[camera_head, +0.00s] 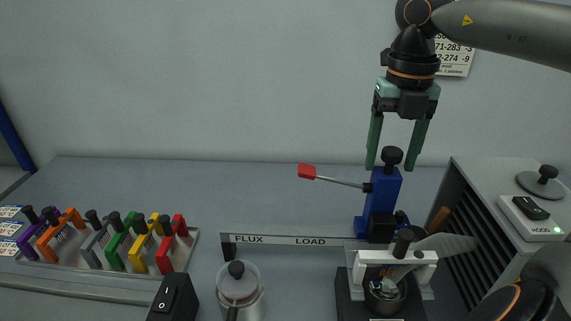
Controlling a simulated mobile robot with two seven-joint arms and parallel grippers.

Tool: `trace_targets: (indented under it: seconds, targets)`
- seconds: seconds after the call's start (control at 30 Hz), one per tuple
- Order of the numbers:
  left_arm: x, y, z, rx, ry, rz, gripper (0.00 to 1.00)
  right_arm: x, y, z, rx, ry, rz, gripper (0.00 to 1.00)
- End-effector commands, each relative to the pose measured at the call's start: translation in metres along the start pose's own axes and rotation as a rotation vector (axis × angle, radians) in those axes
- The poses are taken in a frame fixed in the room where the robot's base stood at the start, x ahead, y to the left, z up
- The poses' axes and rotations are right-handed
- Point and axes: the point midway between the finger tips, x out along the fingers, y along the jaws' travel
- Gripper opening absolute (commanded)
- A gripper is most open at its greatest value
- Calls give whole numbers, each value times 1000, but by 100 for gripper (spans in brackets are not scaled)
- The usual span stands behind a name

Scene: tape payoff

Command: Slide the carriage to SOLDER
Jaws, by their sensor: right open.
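The blue carriage (381,198) stands upright at the right end of the visible rail (283,240), to the right of the LOAD label. A round black knob (391,156) tops it, and a thin lever with a red tip (307,171) sticks out to its left. FLUX and LOAD show on the rail; I see no SOLDER label. My right gripper (392,166) points down over the carriage, open, with its green fingers appearing on either side of the knob. I cannot tell whether they touch it. My left gripper is not in view.
A vented grey cabinet (480,212) stands right. A colored block rack (193,256), black switch box (172,297) and metal pot (240,293) stand left.

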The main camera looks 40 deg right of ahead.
Motion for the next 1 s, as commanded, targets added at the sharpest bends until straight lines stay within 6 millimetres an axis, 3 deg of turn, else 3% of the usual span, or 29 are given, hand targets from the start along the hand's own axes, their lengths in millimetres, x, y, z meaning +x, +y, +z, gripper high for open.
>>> trace_targets:
  seconds: [0.27, 0.5, 0.83, 1.0]
  targets:
    - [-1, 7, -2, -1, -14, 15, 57, 0, 0, 0, 0, 2, -1, 68]
    - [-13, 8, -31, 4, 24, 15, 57, -22, 0, 0, 0, 1, -1, 68]
    - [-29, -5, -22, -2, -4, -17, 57, -48, 0, 0, 0, 2, -1, 68]
    - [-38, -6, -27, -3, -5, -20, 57, -62, 0, 0, 0, 2, -1, 68]
